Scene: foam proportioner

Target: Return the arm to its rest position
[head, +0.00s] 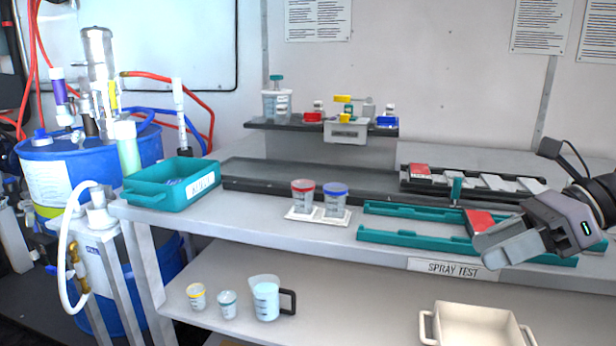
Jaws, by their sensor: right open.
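My right gripper (492,244) comes in from the right and hangs over the right part of the teal frame (405,238) on the bench. It is open, and I see nothing held in it. A red card (481,220) lies in the frame just behind the fingers, partly hidden by them. The gripper looks close above the frame; I cannot tell whether it touches it. My left gripper is not in view.
Two cups, red-rimmed (303,196) and blue-rimmed (336,200), stand on a white plate left of the frame. A teal bin (172,184) sits at the bench's left end. A rack with panels (470,180) lies behind the gripper. A lower shelf holds a jug (265,298) and a cream tray (480,325).

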